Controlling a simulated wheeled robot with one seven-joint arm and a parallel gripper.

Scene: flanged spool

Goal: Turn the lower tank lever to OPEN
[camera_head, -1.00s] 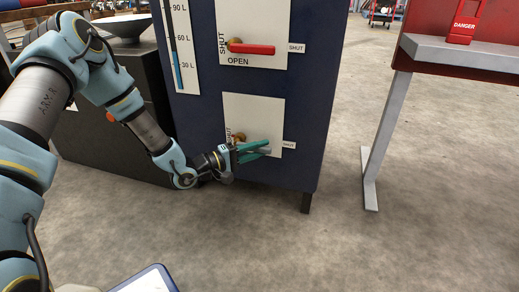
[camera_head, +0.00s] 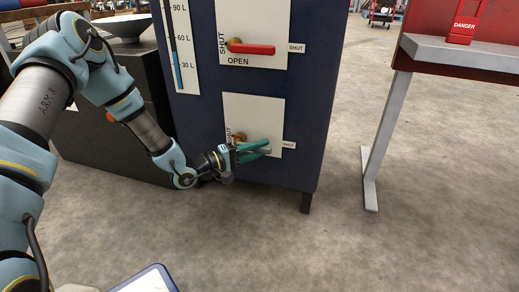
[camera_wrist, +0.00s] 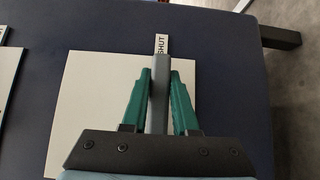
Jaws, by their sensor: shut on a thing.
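The lower tank lever (camera_wrist: 158,105) is a plain grey bar in the wrist view, between my two green fingers, its end towards the SHUT label (camera_wrist: 161,45). My gripper (camera_wrist: 159,75) is shut on it. In the head view my gripper (camera_head: 264,150) is in front of the lower white plate (camera_head: 262,108) and covers most of the lever. The lever's brass pivot (camera_head: 239,137) shows just above the gripper. The lever lies roughly level, towards the right-hand SHUT label (camera_head: 288,145). No lower OPEN label can be seen.
The upper red lever (camera_head: 252,49) sits above on the blue tank panel (camera_head: 305,110), with an OPEN label under it. A dark box (camera_head: 90,130) stands left of the panel. A red and grey bench (camera_head: 440,50) is at the right. The floor in front is clear.

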